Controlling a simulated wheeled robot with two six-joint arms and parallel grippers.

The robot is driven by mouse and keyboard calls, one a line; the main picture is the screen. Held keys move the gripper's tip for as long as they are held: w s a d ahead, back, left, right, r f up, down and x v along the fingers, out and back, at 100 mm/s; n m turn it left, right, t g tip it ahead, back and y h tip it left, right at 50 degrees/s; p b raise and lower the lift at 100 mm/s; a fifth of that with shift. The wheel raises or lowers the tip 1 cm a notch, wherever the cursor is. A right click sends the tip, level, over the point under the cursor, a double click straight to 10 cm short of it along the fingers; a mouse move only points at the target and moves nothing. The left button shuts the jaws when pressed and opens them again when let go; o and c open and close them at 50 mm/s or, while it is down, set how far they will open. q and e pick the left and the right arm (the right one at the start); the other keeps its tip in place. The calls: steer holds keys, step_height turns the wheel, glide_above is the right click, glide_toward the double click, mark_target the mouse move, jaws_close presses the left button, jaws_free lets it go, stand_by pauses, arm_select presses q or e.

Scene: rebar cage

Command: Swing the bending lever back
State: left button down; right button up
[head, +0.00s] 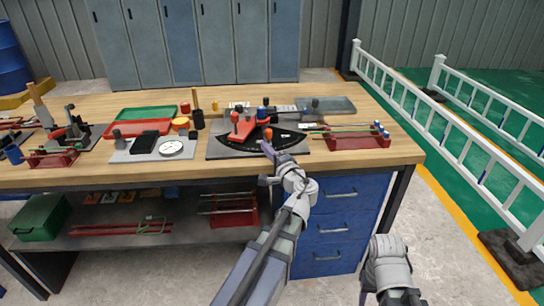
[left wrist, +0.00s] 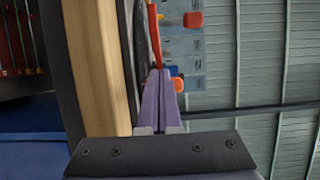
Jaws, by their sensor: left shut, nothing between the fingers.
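The bending station is a dark plate (head: 220,151) with a curved black scale, at the middle of the bench's front edge. A red lever (head: 243,127) lies over it, and an orange-red knob (head: 268,134) stands near the front. My left gripper (head: 266,147) is at the plate's front edge, just in front of that knob. In the left wrist view its fingers (left wrist: 160,73) are shut and empty, beside a red bar (left wrist: 155,38) and an orange knob (left wrist: 178,85). Whether they touch either is unclear. My right forearm shows at lower right, without its fingertips.
A grey plate with a dial gauge (head: 171,147) lies left of the station. Red and green trays (head: 146,113) stand behind it. A red rack with rods (head: 381,135) stands close on the right. Blue drawers (head: 334,225) are below the bench (head: 398,156). White railings (head: 440,117) stand farther right.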

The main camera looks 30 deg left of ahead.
mark_target(234, 138)
arm_select(q)
steer(key=x, duration=0.3)
steer(key=shift+w+a, duration=0.2)
steer(key=shift+a, duration=0.05)
steer(key=shift+s+a, duration=0.2)
steer(key=shift+a, duration=0.35)
steer(key=shift+s+a, duration=0.2)
steer(key=shift+a, duration=0.35)
steer(key=shift+s+a, duration=0.1)
steer(key=shift+a, duration=0.5)
steer(key=shift+a, duration=0.1)
steer(key=shift+s+a+m+t+h, duration=0.3)
steer(key=shift+a+t, duration=0.1)
steer(key=shift+a, duration=0.1)
steer(key=a+m+t+h, duration=0.1)
steer(key=a, duration=0.1)
steer(key=a+m+t+h, duration=0.1)
steer(key=a, duration=0.2)
steer(key=shift+t+h, duration=0.3)
steer(key=shift+h, duration=0.1)
steer(key=shift+w+a, duration=0.2)
steer(key=shift+a, duration=1.3)
